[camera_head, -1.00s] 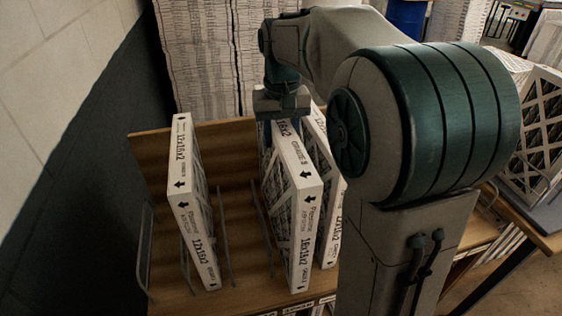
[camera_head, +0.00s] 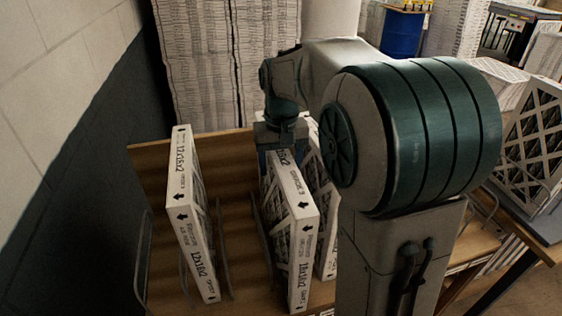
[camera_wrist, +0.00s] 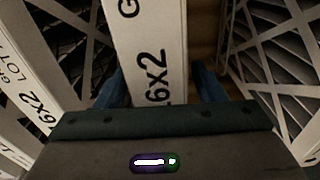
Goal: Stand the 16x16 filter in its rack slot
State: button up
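The 16x16x2 filter (camera_head: 303,240) stands upright in the rack, a white-edged panel with pleated faces. The wrist view shows the filter's edge (camera_wrist: 150,50) between the fingers (camera_wrist: 160,90), close against both. The wooden rack (camera_head: 145,165) has a back board and wire dividers.
A 12x16x2 filter (camera_head: 192,215) stands to the left, with open rack floor between. Another filter (camera_head: 326,190) stands close on the right, partly behind my arm. A wall (camera_head: 60,120) bounds the left.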

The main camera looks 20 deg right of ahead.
jog(key=r, duration=1.2)
jog(key=shift+s+r+p, duration=0.2)
jog(key=shift+p, duration=0.15)
